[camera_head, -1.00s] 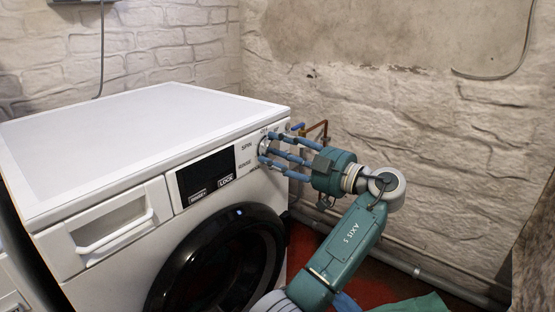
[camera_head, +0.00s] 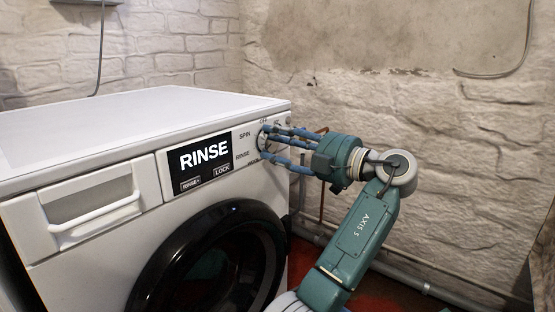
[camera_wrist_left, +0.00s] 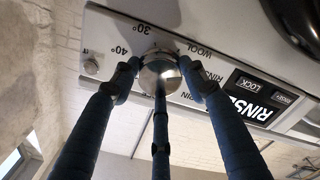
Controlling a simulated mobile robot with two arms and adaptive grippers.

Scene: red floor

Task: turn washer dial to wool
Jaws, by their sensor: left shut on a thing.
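The white washer (camera_head: 120,125) stands at the left with its round dial (camera_head: 262,138) at the right end of the control panel. The display (camera_head: 203,155) reads RINSE. My left gripper (camera_head: 272,138) is shut on the dial, its blue fingers around the rim. In the left wrist view the silver dial (camera_wrist_left: 172,82) sits between the fingertips of the gripper (camera_wrist_left: 160,72). The printed labels 30°, 40°, WOOL and SPIN show around it there. The fingers hide part of the dial, and I cannot make out its pointer. My right gripper is not in view.
The detergent drawer (camera_head: 90,212) is at the panel's left, and the black round door (camera_head: 215,262) is below. A rough white wall (camera_head: 430,150) stands behind, with pipes (camera_head: 420,285) low along it. The washer's top is clear.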

